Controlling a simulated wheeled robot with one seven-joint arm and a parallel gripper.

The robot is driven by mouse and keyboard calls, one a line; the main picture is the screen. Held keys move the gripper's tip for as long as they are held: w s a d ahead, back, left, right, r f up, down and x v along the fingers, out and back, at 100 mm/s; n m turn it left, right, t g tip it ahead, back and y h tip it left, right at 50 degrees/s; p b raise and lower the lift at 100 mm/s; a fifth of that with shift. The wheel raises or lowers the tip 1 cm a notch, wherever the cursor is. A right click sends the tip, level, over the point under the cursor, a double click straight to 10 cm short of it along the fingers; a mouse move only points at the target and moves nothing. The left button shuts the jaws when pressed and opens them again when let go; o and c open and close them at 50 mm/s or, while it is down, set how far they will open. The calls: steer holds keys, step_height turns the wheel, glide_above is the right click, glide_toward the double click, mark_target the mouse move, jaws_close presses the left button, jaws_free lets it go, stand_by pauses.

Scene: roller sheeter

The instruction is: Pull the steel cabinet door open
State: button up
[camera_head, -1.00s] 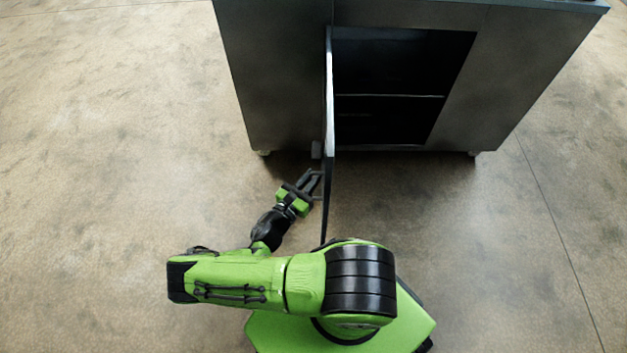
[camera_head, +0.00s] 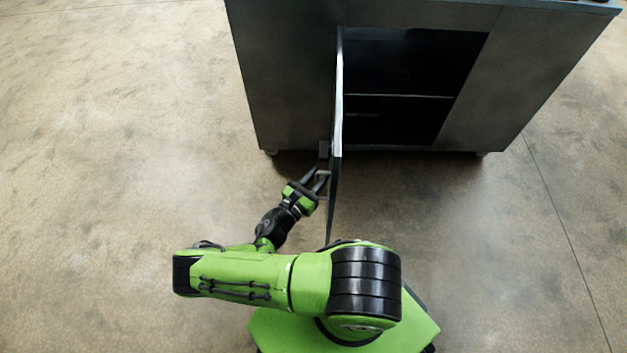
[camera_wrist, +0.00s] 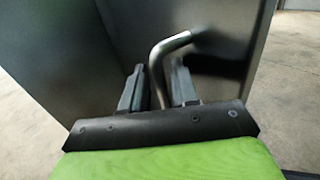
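The steel cabinet door (camera_head: 337,110) stands swung out from the dark cabinet, seen almost edge-on in the head view, at roughly a right angle to the front. Its bent metal handle (camera_wrist: 158,68) shows in the wrist view. My gripper (camera_head: 318,178) is at the left side of the door, near its outer part. In the wrist view my gripper's fingers (camera_wrist: 158,88) stand apart, one on each side of the handle bar, with gaps visible beside the bar. The lower end of the handle is hidden behind my gripper body.
The dark cabinet (camera_head: 285,90) stands at the top of the head view, with an open compartment (camera_head: 405,75) and an inner shelf edge to the right of the door. The concrete floor (camera_head: 120,150) is clear to the left and right.

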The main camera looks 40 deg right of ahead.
steer(key=p+v, duration=0.1)
steer(key=v, duration=1.4)
steer(key=shift+a, duration=0.3)
